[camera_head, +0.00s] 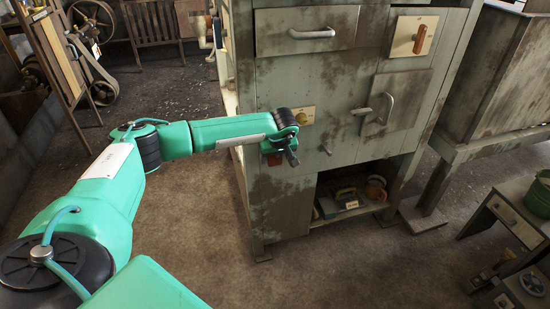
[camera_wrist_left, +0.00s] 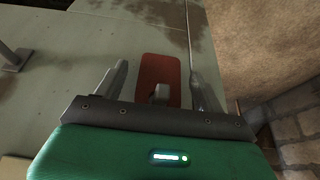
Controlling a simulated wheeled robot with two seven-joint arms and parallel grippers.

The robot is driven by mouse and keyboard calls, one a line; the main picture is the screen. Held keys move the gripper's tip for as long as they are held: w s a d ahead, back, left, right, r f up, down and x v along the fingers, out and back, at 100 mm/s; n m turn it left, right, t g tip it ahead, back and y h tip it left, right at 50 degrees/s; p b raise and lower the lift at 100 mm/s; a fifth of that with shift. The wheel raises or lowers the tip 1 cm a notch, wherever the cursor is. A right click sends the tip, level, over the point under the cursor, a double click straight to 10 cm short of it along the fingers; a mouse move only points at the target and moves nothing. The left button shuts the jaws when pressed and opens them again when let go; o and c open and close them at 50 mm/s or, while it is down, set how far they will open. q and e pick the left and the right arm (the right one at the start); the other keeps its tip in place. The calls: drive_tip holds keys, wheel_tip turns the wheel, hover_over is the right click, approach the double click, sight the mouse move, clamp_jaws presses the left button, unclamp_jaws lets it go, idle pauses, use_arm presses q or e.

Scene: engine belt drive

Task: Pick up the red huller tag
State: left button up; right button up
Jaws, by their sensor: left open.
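The red huller tag (camera_wrist_left: 158,72) is a flat, rounded red plate against the green cabinet side in the left wrist view. A small grey peg or hook stands at its lower middle. In the head view a small red patch of it (camera_head: 274,159) shows just below my left gripper (camera_head: 292,156). In the left wrist view my left gripper (camera_wrist_left: 159,70) is open, one finger on either side of the tag. The fingers appear apart from it; how far the tips are from the panel I cannot tell. My right gripper is not in view.
The worn green cabinet (camera_head: 300,85) has a drawer handle (camera_head: 312,33), a lever handle (camera_head: 386,107) and a yellowish plate (camera_head: 304,115) near my gripper. Its lower open shelf (camera_head: 350,205) holds several items. A bench with a green bucket (camera_head: 539,194) stands at right. Floor in front is clear.

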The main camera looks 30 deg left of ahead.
use_arm(q)
drive_tip(key=shift+a+f, duration=0.1)
drive_tip(key=shift+f, duration=0.2)
drive_tip(key=shift+c, duration=0.4)
drive_tip(key=c, duration=1)
drive_tip(key=shift+r, duration=0.1)
